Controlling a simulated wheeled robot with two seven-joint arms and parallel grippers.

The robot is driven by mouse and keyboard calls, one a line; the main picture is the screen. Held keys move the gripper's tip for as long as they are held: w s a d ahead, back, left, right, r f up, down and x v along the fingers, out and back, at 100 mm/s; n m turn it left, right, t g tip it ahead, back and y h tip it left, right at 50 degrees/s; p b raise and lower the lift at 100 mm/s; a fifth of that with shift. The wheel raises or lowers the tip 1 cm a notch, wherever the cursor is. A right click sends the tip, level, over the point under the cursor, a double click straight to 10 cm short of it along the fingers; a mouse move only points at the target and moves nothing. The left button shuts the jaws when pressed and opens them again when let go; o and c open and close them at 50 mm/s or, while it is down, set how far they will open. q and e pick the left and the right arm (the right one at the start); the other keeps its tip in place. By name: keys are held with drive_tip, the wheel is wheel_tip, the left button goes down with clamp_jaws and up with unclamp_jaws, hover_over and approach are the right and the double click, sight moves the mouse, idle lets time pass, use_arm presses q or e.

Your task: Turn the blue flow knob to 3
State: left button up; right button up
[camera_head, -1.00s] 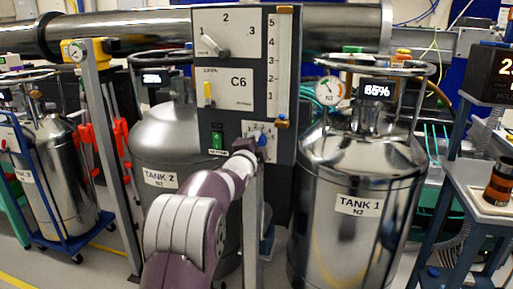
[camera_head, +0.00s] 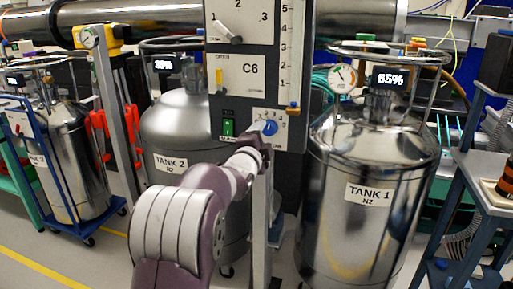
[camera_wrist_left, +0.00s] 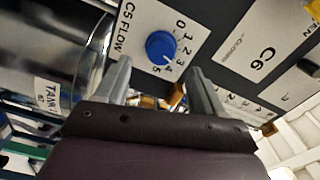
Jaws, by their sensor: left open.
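The blue flow knob (camera_head: 269,127) sits on a white plate low on the dark panel (camera_head: 288,133). In the head view my left gripper (camera_head: 258,134) is just in front of the plate, by the knob's lower left. My right gripper is not in view.

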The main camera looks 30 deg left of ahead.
use_arm(q)
drive_tip(key=v, duration=0.7)
drive_tip(key=shift+s, duration=0.25)
drive_tip(key=s+d+f+n+g, duration=0.1)
drive_tip(key=s+f+n+g, duration=0.25)
drive_tip(key=f, duration=0.25)
drive_tip(key=s+d+f+n+g+h, duration=0.1)
drive_tip(key=s+d+f+n+g, duration=0.1)
drive_tip(key=s+f+n+g, duration=0.3)
drive_tip(key=s+d+f+n+g, duration=0.1)
drive_tip(key=f+n, duration=0.1)
drive_tip(key=f, duration=0.5)
drive_tip(key=s+d+f+n+g+h, duration=0.1)
drive_tip(key=s+d+f+g+h, duration=0.5)
drive_tip(key=s+d, duration=0.85)
wheel_tip(320, 180, up, 29)
drive_tip(key=y+p, duration=0.2)
drive_tip(key=p, duration=3)
drive_tip(key=shift+w+a+y, duration=0.15)
drive_tip(key=shift+w+y, duration=0.15)
drive_tip(key=shift+w, duration=0.1)
